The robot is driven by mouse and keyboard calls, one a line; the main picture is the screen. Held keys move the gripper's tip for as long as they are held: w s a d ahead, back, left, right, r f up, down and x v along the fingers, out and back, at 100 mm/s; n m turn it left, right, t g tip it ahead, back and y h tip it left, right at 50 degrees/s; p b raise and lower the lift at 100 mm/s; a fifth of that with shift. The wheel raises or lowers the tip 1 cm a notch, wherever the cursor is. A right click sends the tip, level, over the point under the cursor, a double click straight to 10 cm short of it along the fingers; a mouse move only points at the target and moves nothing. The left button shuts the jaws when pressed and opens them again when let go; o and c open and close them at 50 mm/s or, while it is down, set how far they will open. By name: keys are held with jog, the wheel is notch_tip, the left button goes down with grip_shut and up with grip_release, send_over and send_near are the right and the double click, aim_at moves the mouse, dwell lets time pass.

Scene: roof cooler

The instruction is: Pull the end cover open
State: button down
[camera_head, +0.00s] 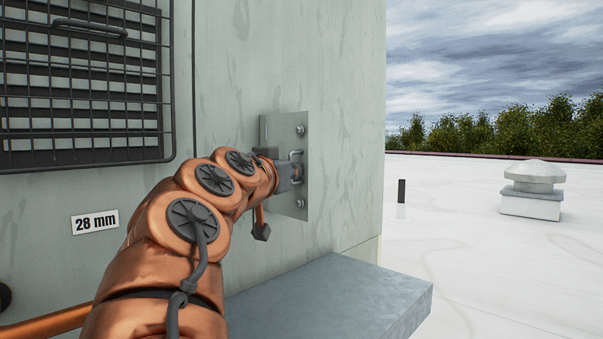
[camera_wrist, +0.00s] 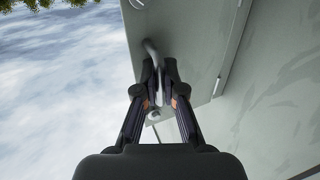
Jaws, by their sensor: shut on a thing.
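The end cover (camera_head: 302,200) is a small grey metal plate with bolts and a bar handle (camera_head: 297,153), set on the side of the pale green cooler housing. My gripper (camera_head: 290,172) is at the handle, seen from behind along my arm. In the wrist view the two dark fingers of my gripper (camera_wrist: 158,70) are closed around the curved end of the handle (camera_wrist: 150,48), in front of the cover (camera_wrist: 190,35). My gripper hides part of the cover in the head view.
A grey metal ledge (camera_head: 330,300) juts out below the cover. A roof vent (camera_head: 533,185) and a short post (camera_head: 401,195) stand on the white roof at right, otherwise open.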

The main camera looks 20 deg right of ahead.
jog(key=shift+a+r, duration=0.2)
jog(key=shift+a, duration=0.3)
jog(key=c, duration=1.5)
grip_release()
jog(key=shift+c, duration=0.2)
jog(key=shift+f, duration=0.1)
jog(key=v, duration=0.7)
jog(key=shift+s, duration=0.25)
